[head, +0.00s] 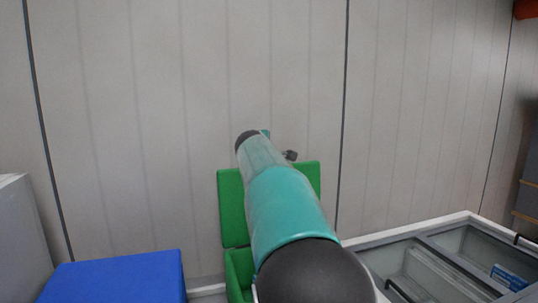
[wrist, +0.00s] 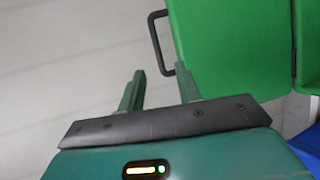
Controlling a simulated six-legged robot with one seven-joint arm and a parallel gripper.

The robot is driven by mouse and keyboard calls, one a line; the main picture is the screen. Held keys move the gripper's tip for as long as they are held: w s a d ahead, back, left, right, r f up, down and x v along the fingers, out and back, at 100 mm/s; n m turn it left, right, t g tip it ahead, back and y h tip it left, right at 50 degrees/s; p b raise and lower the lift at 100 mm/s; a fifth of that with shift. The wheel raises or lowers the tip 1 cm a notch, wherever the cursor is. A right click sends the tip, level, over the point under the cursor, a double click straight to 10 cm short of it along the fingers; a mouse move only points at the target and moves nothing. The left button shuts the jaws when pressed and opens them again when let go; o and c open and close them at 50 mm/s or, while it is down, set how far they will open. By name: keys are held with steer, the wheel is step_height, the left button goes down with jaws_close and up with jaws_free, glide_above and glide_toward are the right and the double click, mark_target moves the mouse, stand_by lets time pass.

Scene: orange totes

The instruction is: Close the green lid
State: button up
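The green lid (head: 233,208) stands raised, upright, at the back of the green box (head: 238,268). My arm covers the middle of both in the head view. In the wrist view the lid (wrist: 235,50) fills the upper right, with a dark bracket handle (wrist: 154,40) on its left edge. My gripper (wrist: 160,70) has its two green fingers apart, with nothing seen held between them. The fingertips are close to the handle's lower end; whether they touch it I cannot tell. My arm hides most of the gripper in the head view.
A blue box (head: 120,278) stands left of the green box. A chest with a pale rim and glass top (head: 450,258) is at the right. A grey-white block (head: 20,235) is at the far left. A panelled wall (head: 140,120) rises behind.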

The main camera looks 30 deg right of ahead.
steer(key=x, duration=1.4)
steer(key=shift+w+a+r, duration=0.2)
steer(key=shift+w+r, duration=0.05)
steer(key=shift+r, duration=0.05)
steer(key=shift+s, duration=0.1)
jaws_close()
